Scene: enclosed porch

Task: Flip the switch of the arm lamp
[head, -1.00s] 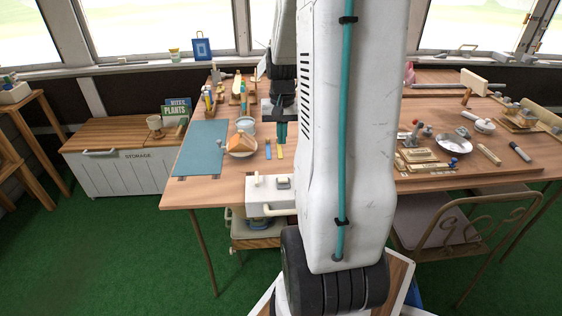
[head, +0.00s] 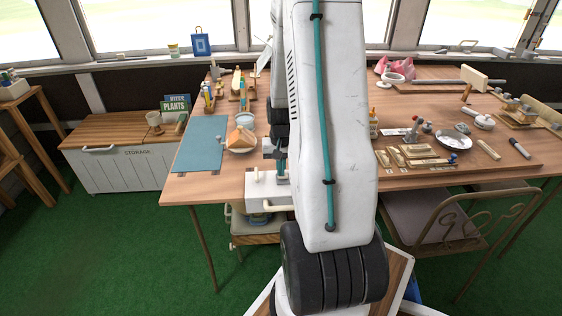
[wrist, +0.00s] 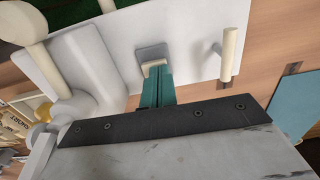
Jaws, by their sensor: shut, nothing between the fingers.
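A white box (head: 260,190), which looks like the arm lamp's base, sits at the table's front edge in the head view. In the wrist view its white top (wrist: 115,48) carries a small grey and cream switch (wrist: 152,52). My gripper (wrist: 157,72) has its teal fingers shut and empty, with the tips right at the cream near side of the switch. I cannot tell whether they touch it. In the head view my gripper (head: 282,177) is low over the box, and my arm hides part of the box. The lamp's head is not clearly visible.
A cream handle (wrist: 230,55) stands out from the box beside the switch. A cream rounded part (wrist: 20,22) rises at the left of the wrist view.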

